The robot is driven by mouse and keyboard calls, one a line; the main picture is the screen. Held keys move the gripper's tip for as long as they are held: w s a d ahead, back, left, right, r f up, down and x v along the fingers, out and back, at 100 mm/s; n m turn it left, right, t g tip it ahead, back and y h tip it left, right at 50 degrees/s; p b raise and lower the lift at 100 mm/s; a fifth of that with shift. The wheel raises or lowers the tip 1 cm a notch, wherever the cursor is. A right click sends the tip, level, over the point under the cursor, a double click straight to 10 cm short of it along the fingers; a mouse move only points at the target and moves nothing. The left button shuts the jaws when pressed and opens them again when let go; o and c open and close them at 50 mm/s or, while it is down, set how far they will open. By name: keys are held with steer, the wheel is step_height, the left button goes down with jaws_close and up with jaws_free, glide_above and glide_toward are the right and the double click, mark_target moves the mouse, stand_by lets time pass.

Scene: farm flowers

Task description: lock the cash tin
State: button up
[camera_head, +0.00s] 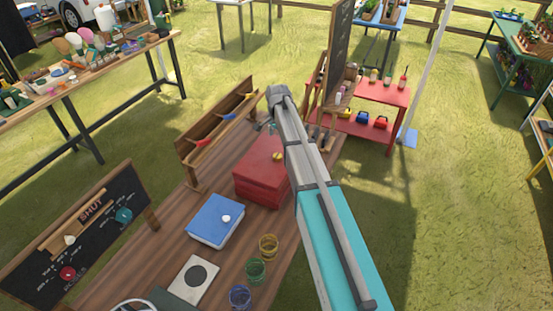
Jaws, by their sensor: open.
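A red box (262,182) with a brass-coloured knob (277,156) sits on the brown wooden table, its lid down. A blue box (215,222) with a white knob (226,218) sits in front of it to the left, also with its lid down. No label shows which one is the cash tin, and I cannot tell whether either is locked. My arm reaches up from the bottom right and hides the red box's right edge. My gripper (267,125) is small in view, beyond the red box near the wooden rack; it is open, with nothing visible in it.
A wooden rack (215,132) with coloured items stands behind the boxes. A blackboard reading "SHUT" (85,235) stands at left. Yellow, green and blue glasses (268,246) and a white card with a dark disc (194,279) lie nearer. A red stand (378,97) is behind right.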

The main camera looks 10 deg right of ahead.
mark_target(277, 155)
steer(key=shift+f+b, duration=4.3)
steer(key=shift+f, duration=0.25)
